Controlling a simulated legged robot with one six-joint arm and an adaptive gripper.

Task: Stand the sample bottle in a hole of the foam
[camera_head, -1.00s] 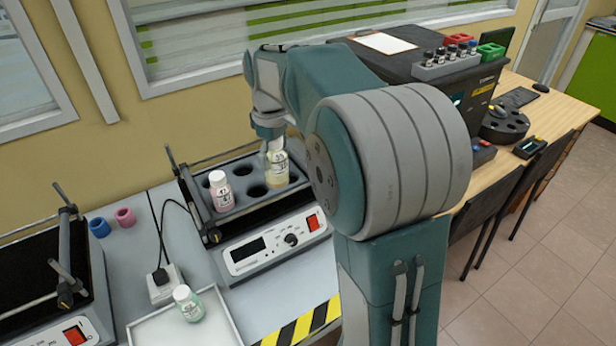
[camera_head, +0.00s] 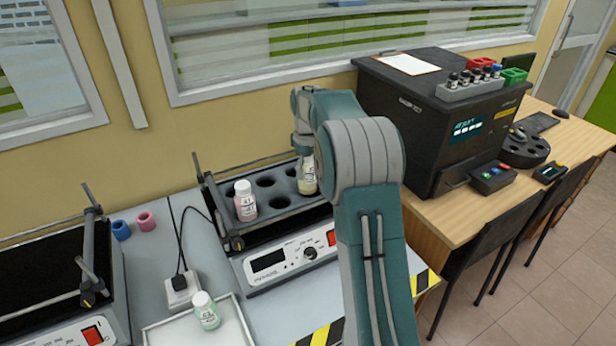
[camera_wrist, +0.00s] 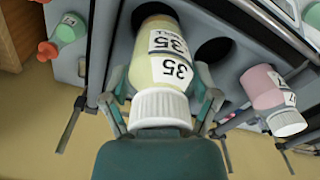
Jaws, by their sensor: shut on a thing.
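The sample bottle (camera_head: 307,178) holds yellow liquid and has a white cap and a label reading 35. My gripper (camera_wrist: 163,90) is shut on this bottle (camera_wrist: 165,70), with a finger on each side below the cap. The dark grey foam (camera_head: 225,205) sits in the shaker and has two rows of round holes. The bottle is upright over the right part of the foam. In the wrist view its base is at a dark hole, but I cannot tell how deep it is. My arm hides the foam's right end in the head view.
A pink bottle (camera_head: 245,200) stands in the foam's left front hole. A green bottle (camera_head: 205,310) stands on a white tray (camera_head: 240,330) in front. Another green bottle (camera_wrist: 67,32) shows in the wrist view. Shaker posts rise at the foam's left. A black analyser (camera_head: 420,110) stands right.

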